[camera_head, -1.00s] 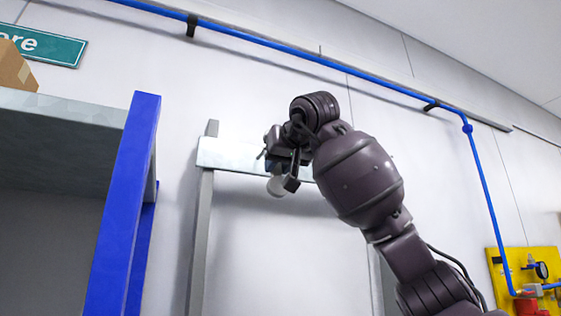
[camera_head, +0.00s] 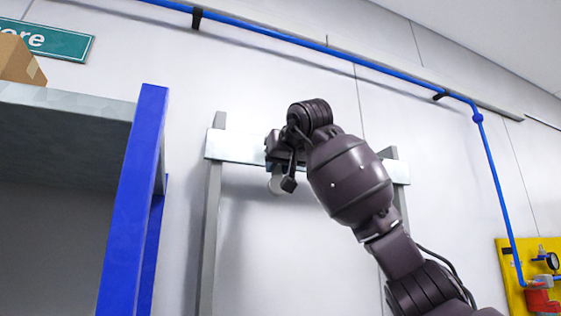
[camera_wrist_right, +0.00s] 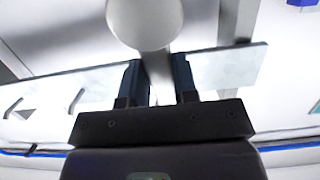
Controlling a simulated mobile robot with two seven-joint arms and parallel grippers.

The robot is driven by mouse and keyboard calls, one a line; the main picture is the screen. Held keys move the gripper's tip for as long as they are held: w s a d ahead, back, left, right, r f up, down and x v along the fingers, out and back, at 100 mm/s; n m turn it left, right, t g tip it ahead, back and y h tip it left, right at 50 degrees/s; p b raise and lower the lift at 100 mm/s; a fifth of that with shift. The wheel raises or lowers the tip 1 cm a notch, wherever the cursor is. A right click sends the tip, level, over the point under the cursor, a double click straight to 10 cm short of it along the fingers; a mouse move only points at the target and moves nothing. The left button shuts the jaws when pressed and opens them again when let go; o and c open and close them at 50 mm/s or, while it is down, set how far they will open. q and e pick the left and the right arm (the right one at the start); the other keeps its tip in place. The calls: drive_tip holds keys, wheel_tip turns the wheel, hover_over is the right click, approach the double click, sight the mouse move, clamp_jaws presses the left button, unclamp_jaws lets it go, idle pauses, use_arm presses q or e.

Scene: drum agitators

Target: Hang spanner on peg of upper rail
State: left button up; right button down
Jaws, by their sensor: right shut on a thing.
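My right gripper (camera_head: 281,181) is raised in front of the pale upper rail (camera_head: 228,146), a flat plate across two grey posts. It is shut on the spanner (camera_head: 275,186). I cannot tell whether the spanner touches a peg. My left gripper is not in view.
A blue-edged shelf unit (camera_head: 135,200) stands at left with a cardboard box (camera_head: 18,62) on top. A blue pipe (camera_head: 330,62) runs along the wall above. A yellow panel (camera_head: 512,275) with a gauge is at lower right. The space between the posts is open.

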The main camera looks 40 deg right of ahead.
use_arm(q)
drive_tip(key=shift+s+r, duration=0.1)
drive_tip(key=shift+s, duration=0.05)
use_arm(e)
drive_tip(key=shift+x, duration=1.8)
drive_tip(key=c, duration=0.8)
unclamp_jaws()
drive_tip(key=shift+s, duration=0.1)
use_arm(q)
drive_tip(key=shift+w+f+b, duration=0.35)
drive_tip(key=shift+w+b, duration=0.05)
drive_tip(key=shift+b, duration=0.35)
use_arm(e)
drive_tip(key=v, duration=1)
drive_tip(key=shift+s, duration=0.3)
